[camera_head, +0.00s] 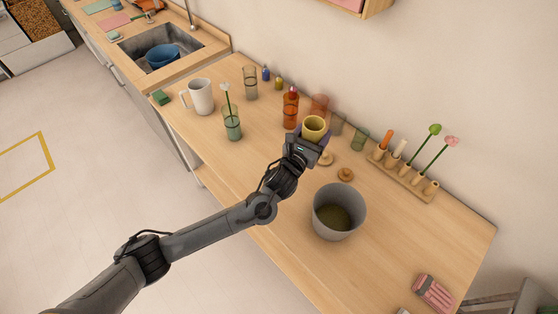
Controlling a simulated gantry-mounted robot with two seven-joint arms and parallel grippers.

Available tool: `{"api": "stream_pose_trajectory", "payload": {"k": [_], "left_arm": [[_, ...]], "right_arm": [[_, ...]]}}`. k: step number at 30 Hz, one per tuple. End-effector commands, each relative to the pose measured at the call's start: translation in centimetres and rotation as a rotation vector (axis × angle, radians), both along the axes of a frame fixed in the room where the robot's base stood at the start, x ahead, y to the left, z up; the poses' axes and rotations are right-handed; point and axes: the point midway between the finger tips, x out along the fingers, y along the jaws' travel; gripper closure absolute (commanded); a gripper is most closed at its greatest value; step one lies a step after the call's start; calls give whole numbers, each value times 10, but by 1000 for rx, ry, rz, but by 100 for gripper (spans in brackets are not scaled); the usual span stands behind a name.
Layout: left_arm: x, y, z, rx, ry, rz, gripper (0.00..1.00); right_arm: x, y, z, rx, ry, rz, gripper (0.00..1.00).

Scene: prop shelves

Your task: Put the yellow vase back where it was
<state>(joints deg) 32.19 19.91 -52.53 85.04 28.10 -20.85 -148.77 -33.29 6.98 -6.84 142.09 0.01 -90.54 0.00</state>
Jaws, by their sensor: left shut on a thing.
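The yellow vase (314,124) is a small, open-topped cup shape near the middle of the head view, roughly upright. My left gripper (308,141) is shut on it from the front, and its fingers hide the vase's lower part. I cannot tell whether the vase is touching the wooden counter (230,175) or is above it. Orange and grey-green glasses stand beside and behind it. My right gripper is not in view.
An orange glass (290,109) is close left of the vase, and a grey pot (339,213) is in front. A wooden holder (405,177) with flowers stands right. A white jug (200,96) and a glass with a white flower (231,123) are left.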

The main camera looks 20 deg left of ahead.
Motion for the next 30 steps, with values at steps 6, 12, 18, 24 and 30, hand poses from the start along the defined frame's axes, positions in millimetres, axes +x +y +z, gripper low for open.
{"api": "stream_pose_trajectory", "payload": {"k": [6, 12, 18, 24, 30], "left_arm": [[0, 32, -18, 5, 1, 0, 78], [-4, 73, -42, 5, 1, 0, 78], [-6, 100, -59, 3, -1, -2, 78], [-7, 110, -65, 2, -1, -3, 78], [-8, 110, -87, 0, 1, -2, 78]], "right_arm": [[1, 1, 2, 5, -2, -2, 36], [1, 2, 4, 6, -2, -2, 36], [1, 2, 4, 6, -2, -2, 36], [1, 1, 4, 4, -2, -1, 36], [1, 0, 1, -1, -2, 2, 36]]}}
